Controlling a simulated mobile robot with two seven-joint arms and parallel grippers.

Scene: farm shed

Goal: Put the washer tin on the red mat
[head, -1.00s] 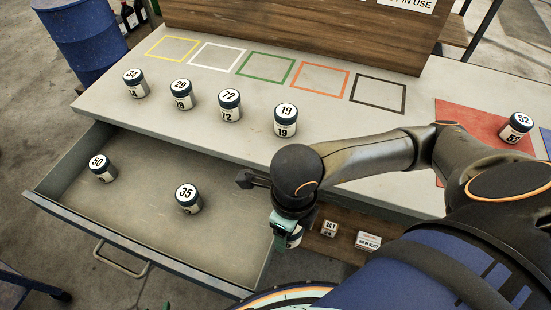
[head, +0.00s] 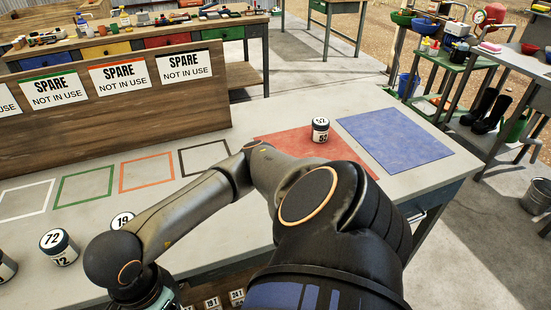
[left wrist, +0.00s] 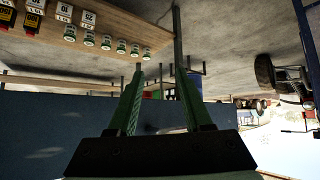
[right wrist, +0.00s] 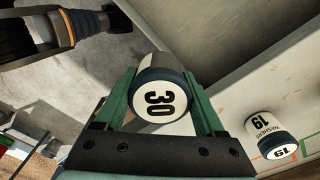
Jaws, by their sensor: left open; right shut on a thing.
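My right gripper (right wrist: 160,85) is shut on a white tin with a dark blue rim, numbered 30 (right wrist: 158,103), in the right wrist view. In the head view my right arm reaches across the bench to its front edge, and the held tin is hidden there. The red mat (head: 284,142) lies on the bench, partly behind my arm. A similar tin numbered 52 (head: 320,130) stands upright on its right part, near the blue mat. My left gripper (left wrist: 160,80) is open and empty in the left wrist view, out of the head view.
The blue mat (head: 395,140) adjoins the red one and is bare. Tins numbered 72 (head: 59,247) and 19 (head: 121,220) stand on the bench at left, before empty coloured outlines. The tin 19 (right wrist: 270,136) also shows in the right wrist view. A wooden board (head: 120,105) stands behind.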

